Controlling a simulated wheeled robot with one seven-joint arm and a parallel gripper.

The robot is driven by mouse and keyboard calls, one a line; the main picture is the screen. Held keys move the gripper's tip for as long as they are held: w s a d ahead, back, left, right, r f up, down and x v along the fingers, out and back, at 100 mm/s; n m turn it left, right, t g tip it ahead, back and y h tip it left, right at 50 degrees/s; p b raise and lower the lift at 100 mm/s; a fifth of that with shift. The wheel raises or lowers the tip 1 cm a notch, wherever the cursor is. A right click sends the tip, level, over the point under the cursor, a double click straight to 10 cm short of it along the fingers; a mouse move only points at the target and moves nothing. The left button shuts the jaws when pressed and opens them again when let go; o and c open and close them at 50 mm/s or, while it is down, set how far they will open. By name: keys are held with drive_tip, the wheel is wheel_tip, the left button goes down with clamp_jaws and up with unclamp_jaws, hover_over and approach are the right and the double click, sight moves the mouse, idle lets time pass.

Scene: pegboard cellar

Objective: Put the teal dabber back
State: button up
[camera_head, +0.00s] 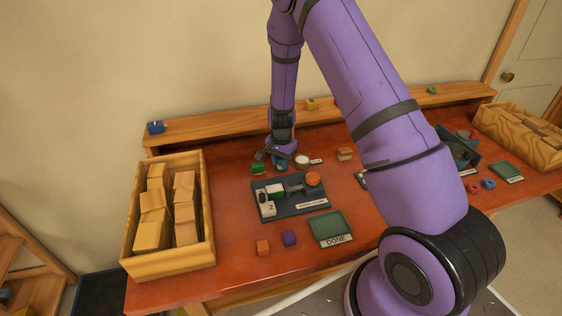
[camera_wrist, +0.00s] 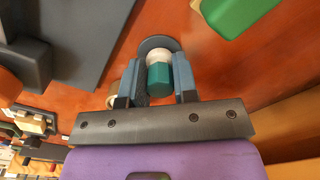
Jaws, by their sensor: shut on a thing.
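The teal dabber (camera_wrist: 158,78) is between the two fingers of my gripper (camera_wrist: 157,76) in the wrist view, with a white band at its far end. My gripper is shut on it. A dark blue-grey round piece (camera_wrist: 157,42) shows just beyond the white end; I cannot tell whether they touch. In the head view my gripper (camera_head: 281,158) is low over the back of the red table, behind the dark tray (camera_head: 318,205). There the dabber (camera_head: 279,167) is only partly visible below the fingers.
A green block (camera_head: 258,168) lies left of my gripper, a white-topped round pot (camera_head: 302,160) right of it. The dark tray holds an orange round piece (camera_head: 313,178). A green DONE tray (camera_head: 328,225) lies in front. A block-filled wooden crate (camera_head: 207,210) stands left; a ledge (camera_head: 230,125) runs behind.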

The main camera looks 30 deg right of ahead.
drive_tip(key=shift+f, duration=0.2)
drive_tip(key=o, duration=1)
drive_tip(key=shift+c, duration=0.2)
drive_tip(key=shift+r, duration=0.1)
drive_tip(key=s+a+r+n+t, duration=0.1)
drive_tip(key=s+r, duration=0.2)
drive_tip(key=r, duration=1)
drive_tip(key=s+a+r+n, duration=0.1)
drive_tip(key=s+r+n, duration=0.15)
drive_tip(key=r, duration=1.05)
drive_tip(key=s+a+r+n+t, duration=0.25)
drive_tip(key=s+r+n, duration=0.25)
drive_tip(key=s+r, duration=1.1)
drive_tip(key=s+r+n+t, duration=0.1)
drive_tip(key=s+n, duration=0.1)
drive_tip(key=s, duration=1.1)
drive_tip(key=shift+s+n+t, duration=0.15)
drive_tip(key=shift+n+t, duration=0.2)
